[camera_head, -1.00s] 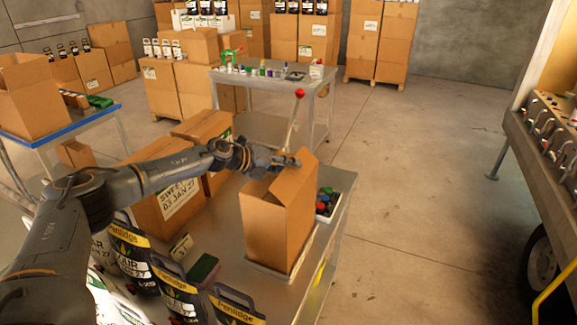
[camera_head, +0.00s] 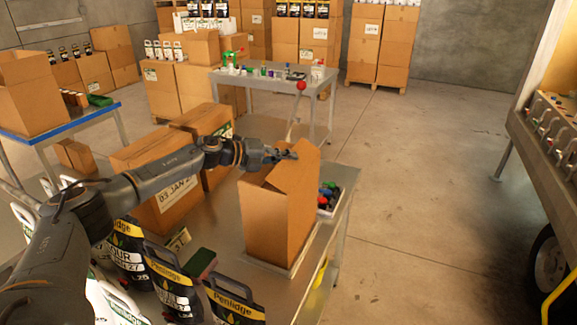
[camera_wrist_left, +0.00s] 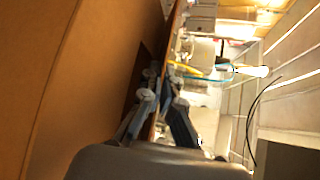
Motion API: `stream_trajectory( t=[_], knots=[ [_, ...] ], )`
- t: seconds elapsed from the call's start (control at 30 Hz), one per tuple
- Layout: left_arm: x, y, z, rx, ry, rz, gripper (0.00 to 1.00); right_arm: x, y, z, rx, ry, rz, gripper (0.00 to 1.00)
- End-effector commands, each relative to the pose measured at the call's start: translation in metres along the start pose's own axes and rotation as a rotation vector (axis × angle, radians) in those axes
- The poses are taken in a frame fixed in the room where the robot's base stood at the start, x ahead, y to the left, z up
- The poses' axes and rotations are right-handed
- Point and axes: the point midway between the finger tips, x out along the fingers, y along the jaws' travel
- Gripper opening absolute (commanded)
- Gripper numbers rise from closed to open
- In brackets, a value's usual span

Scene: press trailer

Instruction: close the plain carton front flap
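The plain carton (camera_head: 270,222), brown and unprinted, stands upright at the right end of the grey metal table. A brown flap (camera_head: 300,176) rises at its top, tilted. My left gripper (camera_head: 284,153) is at the carton's top edge beside the raised flap. In the left wrist view, my left gripper (camera_wrist_left: 160,85) has one finger on each side of a thin cardboard edge, with the fingertips close together. Whether they clamp it is unclear. A broad cardboard face (camera_wrist_left: 70,80) fills the left of that view. My right gripper is not in view.
Printed cartons (camera_head: 165,180) stand behind and left of the plain carton. Black bottles (camera_head: 175,285) crowd the near table edge. A tray of coloured caps (camera_head: 328,197) sits right of the carton. Open floor (camera_head: 420,200) lies farther right.

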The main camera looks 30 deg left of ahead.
Motion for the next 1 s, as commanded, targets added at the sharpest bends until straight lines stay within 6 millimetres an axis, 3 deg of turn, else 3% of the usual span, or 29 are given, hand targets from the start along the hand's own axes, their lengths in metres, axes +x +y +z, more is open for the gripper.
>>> stream_trajectory(
  t=[0.4, 0.5, 0.53, 0.87, 1.0],
  knots=[
    [-0.001, 0.002, 0.0, -0.013, 0.001, -0.012, 0.0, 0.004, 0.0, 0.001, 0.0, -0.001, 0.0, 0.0],
    [-0.001, 0.002, 0.0, -0.013, 0.001, -0.012, 0.22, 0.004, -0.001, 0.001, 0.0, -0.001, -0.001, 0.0],
    [-0.001, 0.002, 0.0, -0.013, 0.001, -0.012, 0.25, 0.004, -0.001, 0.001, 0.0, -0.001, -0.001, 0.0],
    [-0.001, 0.002, 0.0, -0.011, 0.001, -0.008, 0.25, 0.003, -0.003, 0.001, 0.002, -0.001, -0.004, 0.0],
    [-0.001, -0.003, 0.001, 0.007, 0.003, 0.01, 0.25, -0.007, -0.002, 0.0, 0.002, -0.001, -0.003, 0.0]
  ],
)
